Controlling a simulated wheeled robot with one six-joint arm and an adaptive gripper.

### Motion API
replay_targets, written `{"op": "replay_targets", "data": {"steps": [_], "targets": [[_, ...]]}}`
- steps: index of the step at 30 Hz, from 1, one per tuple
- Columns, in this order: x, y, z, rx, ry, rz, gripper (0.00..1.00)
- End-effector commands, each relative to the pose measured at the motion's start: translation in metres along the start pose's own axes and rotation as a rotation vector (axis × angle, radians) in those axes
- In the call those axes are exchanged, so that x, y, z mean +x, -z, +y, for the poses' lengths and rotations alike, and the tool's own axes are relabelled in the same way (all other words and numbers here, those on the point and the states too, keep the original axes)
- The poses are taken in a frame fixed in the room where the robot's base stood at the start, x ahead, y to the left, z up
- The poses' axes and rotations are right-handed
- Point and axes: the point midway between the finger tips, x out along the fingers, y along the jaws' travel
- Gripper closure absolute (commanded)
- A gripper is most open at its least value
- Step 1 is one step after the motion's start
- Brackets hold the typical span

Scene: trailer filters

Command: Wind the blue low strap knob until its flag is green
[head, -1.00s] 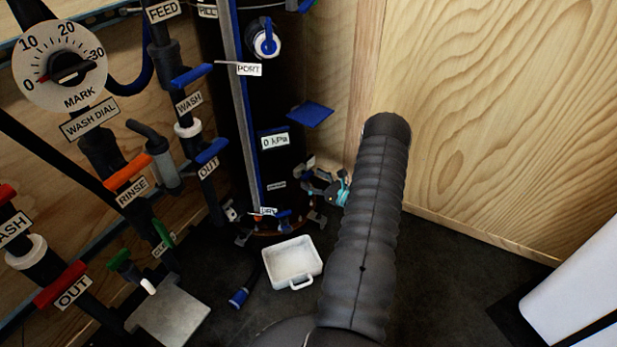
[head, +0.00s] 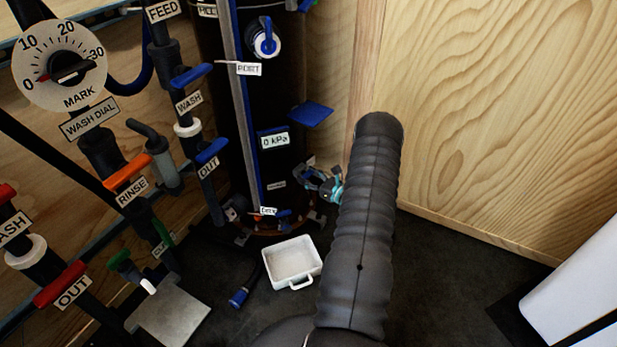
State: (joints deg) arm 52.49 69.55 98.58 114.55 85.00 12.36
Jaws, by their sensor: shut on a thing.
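My gripper (head: 314,180) is low at the right side of the dark tank (head: 217,95), beside my dark ribbed arm. Its jaws are shut on the blue low strap knob, which is small and mostly hidden by the fingers. The flag of the knob is too small and covered for its colour to be told.
A white tray (head: 291,282) stands on the dark floor below the tank, with a blue-ended hose (head: 238,297) to its left. A blue flat paddle (head: 311,114) juts out above my gripper. Labelled pipes and valves fill the left. Wooden walls (head: 500,110) close the right.

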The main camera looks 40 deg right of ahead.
Motion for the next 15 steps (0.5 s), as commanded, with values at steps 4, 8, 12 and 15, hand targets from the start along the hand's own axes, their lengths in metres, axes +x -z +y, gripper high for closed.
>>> {"op": "replay_targets", "data": {"steps": [4,8,12,15], "targets": [[0.0003,0.0016,-0.0008,-0.04,0.0,-0.001,0.81],[0.0003,0.003,-0.0013,-0.106,0.001,-0.001,0.81],[0.0003,0.0038,-0.0018,-0.202,0.001,0.0,0.81],[0.0004,0.0033,-0.0024,-0.274,0.001,-0.001,0.81]]}}
